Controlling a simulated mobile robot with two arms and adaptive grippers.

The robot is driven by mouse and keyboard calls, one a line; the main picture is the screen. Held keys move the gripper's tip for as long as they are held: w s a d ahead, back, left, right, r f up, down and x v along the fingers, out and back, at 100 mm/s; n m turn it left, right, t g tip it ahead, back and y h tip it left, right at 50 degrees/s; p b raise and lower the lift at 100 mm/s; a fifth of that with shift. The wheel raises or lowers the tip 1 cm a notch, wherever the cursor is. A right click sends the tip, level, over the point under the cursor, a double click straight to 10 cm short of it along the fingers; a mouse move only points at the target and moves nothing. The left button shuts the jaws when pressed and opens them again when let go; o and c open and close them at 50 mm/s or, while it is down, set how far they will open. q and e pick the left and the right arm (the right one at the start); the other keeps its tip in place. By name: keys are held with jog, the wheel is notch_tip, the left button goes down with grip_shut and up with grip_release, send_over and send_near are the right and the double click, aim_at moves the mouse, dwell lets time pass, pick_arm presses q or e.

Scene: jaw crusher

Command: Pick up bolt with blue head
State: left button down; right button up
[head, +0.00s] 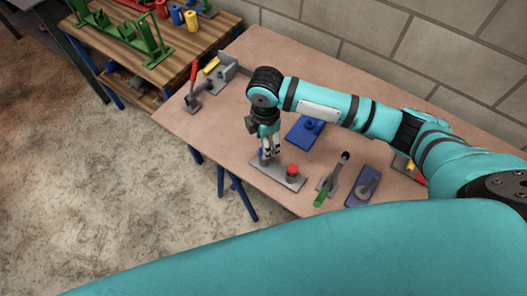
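A grey plate (277,175) lies on the table near its front edge. A red-headed piece (292,171) stands at the plate's right end. A small blue part, which looks like the blue bolt head (262,156), shows at the plate's left end, mostly hidden by the fingers. My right gripper (270,152) points down right over that end. Its fingers are too small in view to tell whether they are apart or touch the bolt. My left gripper is not in view.
On the brown table (230,125) are a blue block (305,131) behind the gripper, a green-handled lever (325,188) and a blue plate (363,187) to the right, and a red-handled clamp (193,88) at left. A wooden bench (170,70) stands beyond.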

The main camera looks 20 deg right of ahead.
jog(key=shift+s+f, duration=0.1)
jog(key=shift+f, duration=0.8)
jog(key=f, duration=0.1)
jog(key=f+p, duration=0.1)
jog(key=f, duration=0.1)
jog(key=shift+w+f, duration=0.3)
jog(key=shift+f, duration=0.35)
jog(key=c, duration=0.7)
jog(key=shift+c, duration=1.2)
grip_shut()
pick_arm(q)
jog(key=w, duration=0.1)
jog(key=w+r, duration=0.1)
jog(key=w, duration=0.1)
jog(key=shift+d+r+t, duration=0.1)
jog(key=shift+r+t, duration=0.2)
